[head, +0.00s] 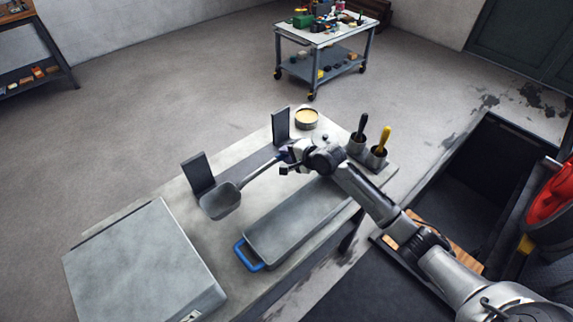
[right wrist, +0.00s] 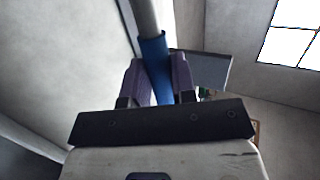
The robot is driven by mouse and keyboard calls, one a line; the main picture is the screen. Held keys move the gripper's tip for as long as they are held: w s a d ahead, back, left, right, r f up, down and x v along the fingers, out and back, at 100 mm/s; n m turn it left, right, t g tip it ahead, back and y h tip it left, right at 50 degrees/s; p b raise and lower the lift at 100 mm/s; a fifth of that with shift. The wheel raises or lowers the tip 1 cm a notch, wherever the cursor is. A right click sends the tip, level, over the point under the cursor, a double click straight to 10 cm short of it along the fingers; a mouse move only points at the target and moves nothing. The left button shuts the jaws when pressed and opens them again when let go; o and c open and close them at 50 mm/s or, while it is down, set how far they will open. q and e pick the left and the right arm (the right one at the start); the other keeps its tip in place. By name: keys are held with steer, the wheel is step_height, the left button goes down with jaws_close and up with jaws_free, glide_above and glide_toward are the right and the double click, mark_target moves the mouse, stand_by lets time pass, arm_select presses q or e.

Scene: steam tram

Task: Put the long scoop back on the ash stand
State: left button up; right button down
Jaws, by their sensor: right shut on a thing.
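The long scoop has a grey pan (head: 220,202) and a thin grey shaft running up and right to my right gripper (head: 285,160). My right gripper is shut on its blue grip, which shows between the fingers in the right wrist view (right wrist: 155,70). What looks like the ash stand has two dark upright plates, one at the left (head: 197,170) and one farther back (head: 280,126), with a dark strip between them. The pan overlaps the foot of the left plate in the picture; whether they touch I cannot tell. My left gripper is out of view.
On the bench (head: 135,213), a long grey tray (head: 290,225) with a blue handle lies in front of the scoop. A big grey box (head: 145,265) is at lower left. A round tin (head: 306,118) and two tool cups (head: 357,146) are near my right arm. A dark pit (head: 470,185) lies right.

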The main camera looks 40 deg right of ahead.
steer(key=shift+w+a+f, duration=0.1)
steer(key=shift+w+f, duration=0.05)
steer(key=shift+w, duration=0.1)
steer(key=shift+f+b, duration=0.8)
steer(key=shift+f, duration=1.2)
steer(key=c, duration=0.9)
jaws_free()
steer(key=shift+f, duration=0.1)
steer(key=shift+c, duration=0.2)
